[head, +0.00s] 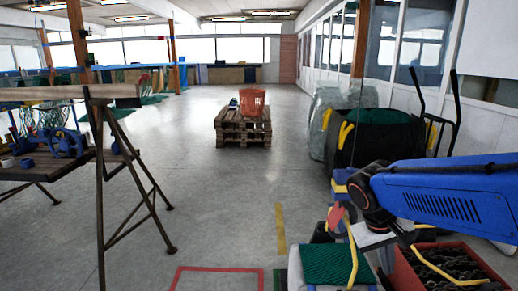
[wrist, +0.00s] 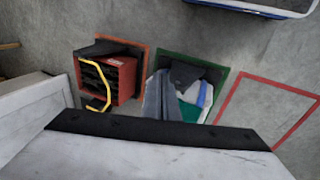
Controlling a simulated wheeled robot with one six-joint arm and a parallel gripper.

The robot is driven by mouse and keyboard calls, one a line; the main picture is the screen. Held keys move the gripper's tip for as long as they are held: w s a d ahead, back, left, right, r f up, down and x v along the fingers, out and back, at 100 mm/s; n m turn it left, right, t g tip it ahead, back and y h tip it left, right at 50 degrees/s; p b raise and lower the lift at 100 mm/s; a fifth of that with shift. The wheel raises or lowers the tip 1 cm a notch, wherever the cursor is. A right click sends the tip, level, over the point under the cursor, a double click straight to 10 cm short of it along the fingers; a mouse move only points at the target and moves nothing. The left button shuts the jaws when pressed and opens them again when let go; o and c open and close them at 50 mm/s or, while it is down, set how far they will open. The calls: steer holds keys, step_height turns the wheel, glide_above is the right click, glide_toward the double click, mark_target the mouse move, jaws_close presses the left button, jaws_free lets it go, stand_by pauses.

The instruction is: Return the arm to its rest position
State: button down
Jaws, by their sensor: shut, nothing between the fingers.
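My blue arm (head: 440,200) reaches in from the right edge of the head view, and its dark wrist joint stands over the crates at the lower right. My gripper (head: 374,238) hangs below that joint, pale and partly hidden. It is shut and empty. In the wrist view, a large pale block with a black edge fills the bottom; the fingertips do not show clearly.
A red crate of dark chain (head: 445,266) and a green net bundle (head: 328,262) lie below the arm. The wrist view shows an empty red floor outline (wrist: 270,76). A pallet stack (head: 242,130) stands mid-floor; a trestle table (head: 70,92) is left.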

steer(key=s+a+r+t+y, duration=0.1)
steer(key=s+a+t+y, duration=0.2)
steer(key=s, duration=0.8)
steer(key=shift+t+y, duration=0.5)
steer(key=shift+y, duration=0.1)
